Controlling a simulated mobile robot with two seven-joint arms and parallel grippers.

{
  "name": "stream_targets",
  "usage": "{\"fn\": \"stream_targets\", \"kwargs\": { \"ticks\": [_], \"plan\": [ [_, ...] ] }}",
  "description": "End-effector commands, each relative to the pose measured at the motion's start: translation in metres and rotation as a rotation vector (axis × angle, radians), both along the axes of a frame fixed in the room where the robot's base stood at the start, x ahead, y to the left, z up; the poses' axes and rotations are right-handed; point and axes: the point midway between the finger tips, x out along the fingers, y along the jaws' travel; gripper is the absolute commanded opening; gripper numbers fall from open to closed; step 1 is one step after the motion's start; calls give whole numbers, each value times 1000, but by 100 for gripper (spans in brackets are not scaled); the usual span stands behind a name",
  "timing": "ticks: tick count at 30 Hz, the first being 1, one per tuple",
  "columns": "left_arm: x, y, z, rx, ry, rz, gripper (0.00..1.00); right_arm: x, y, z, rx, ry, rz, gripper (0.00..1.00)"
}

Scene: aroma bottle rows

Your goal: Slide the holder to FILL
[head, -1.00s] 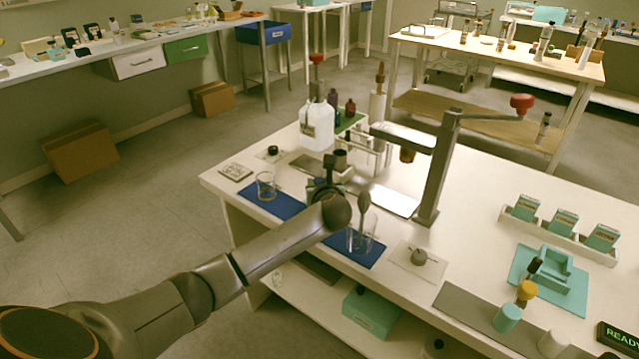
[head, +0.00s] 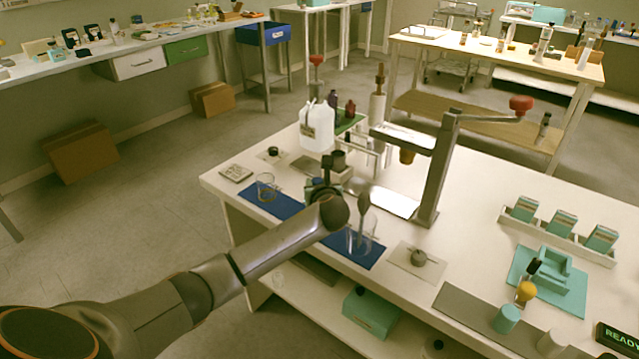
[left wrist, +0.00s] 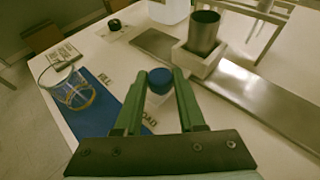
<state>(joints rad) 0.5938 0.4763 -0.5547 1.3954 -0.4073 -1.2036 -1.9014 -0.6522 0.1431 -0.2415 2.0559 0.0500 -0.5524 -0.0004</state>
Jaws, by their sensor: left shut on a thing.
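The holder (left wrist: 199,64) is a pale square block with a dark metal cup (left wrist: 204,32) standing upright in it. It sits on a long metal rail (left wrist: 262,107). In the head view the cup (head: 338,159) shows just beyond my left gripper (head: 322,190). In the left wrist view my left gripper (left wrist: 160,80) has its green fingers shut on a round blue-topped knob (left wrist: 160,80) with a pale body. The knob is close to the holder; I cannot tell how they join. A FILL label (left wrist: 105,79) and a partly hidden LOAD label (left wrist: 148,123) lie near the rail. My right gripper is out of view.
A glass beaker (left wrist: 73,92) stands on the blue mat (left wrist: 97,106). A white jug (head: 317,127) stands behind the holder. A press frame (head: 438,170) with a red knob rises at the right. A beaker with a spoon (head: 362,235) is close beside my left arm.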

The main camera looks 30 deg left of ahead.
Motion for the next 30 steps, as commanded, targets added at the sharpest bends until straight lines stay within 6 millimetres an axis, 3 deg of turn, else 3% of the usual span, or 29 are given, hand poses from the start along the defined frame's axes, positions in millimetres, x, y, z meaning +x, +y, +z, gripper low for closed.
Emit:
{"fn": "stream_targets", "kwargs": {
  "ticks": [3,10,21,22,30],
  "plan": [
    [1,24,6,6,5,5,0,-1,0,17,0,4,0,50],
    [4,66,3,5,4,3,0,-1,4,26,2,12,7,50],
    [5,72,0,1,0,2,0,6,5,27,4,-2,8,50],
    [5,72,0,1,0,2,41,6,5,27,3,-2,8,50],
    [5,71,0,0,0,1,69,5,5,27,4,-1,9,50]
  ]
}}
